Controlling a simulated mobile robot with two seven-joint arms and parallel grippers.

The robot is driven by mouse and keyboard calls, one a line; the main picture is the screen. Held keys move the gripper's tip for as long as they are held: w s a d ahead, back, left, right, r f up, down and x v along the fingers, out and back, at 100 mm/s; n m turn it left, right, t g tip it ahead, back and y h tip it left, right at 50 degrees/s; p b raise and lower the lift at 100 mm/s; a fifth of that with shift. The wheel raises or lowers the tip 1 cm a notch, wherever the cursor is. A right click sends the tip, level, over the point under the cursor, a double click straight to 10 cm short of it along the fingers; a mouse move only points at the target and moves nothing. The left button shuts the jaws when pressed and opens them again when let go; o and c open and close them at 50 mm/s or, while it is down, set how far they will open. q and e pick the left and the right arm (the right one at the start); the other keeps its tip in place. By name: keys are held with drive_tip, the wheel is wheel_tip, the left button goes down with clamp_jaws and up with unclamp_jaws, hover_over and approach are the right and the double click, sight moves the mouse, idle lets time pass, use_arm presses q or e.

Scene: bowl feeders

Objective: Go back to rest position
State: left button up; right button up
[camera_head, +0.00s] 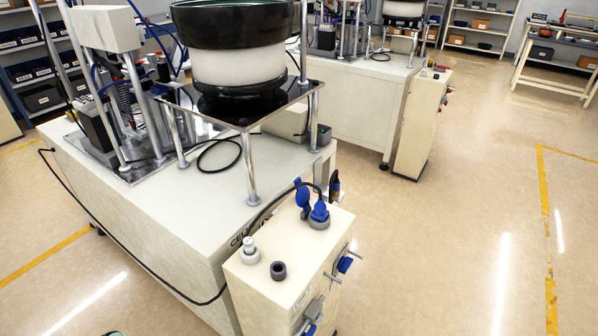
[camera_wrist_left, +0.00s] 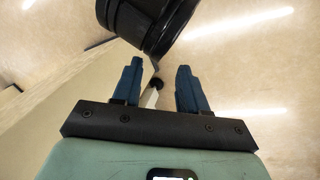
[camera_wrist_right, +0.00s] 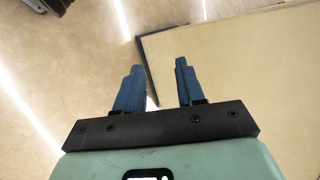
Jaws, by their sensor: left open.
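My left gripper (camera_wrist_left: 158,82) shows in the left wrist view. Its two blue fingers are apart with nothing between them. My right gripper (camera_wrist_right: 157,82) shows in the right wrist view.
In the head view a bowl feeder (camera_head: 238,62) stands on a cream cabinet (camera_head: 165,212). A control box (camera_head: 285,262) with a blue plug (camera_head: 319,212) juts forward. A second station (camera_head: 352,85) stands behind. The floor (camera_head: 465,200) at right is clear.

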drive_tip(key=s+f+n+h, duration=0.2)
drive_tip(key=s+h, duration=0.3)
drive_tip(key=s, duration=0.7)
use_arm(q)
drive_tip(key=s+d+r+g+p, duration=0.1)
drive_tip(key=s+r+p, duration=0.2)
drive_tip(key=r+p, duration=0.6)
drive_tip(key=s+d+r+g+h+p, duration=0.1)
drive_tip(key=s+d+r+g+p, duration=0.1)
drive_tip(key=r+p, duration=0.7)
drive_tip(key=shift+s+d+r+m, duration=0.15)
drive_tip(key=shift+s+m, duration=0.15)
drive_tip(key=shift+s, duration=0.5)
use_arm(e)
drive_tip(key=s+a+r+g, duration=0.1)
drive_tip(key=s+r, duration=0.2)
drive_tip(key=r, duration=0.6)
drive_tip(key=s+a+r+g+y, duration=0.1)
drive_tip(key=s+r, duration=0.2)
drive_tip(key=r, duration=0.6)
drive_tip(key=shift+s+n, duration=0.2)
drive_tip(key=shift+n, duration=0.1)
drive_tip(key=shift+a, duration=0.1)
drive_tip(key=shift+a, duration=0.1)
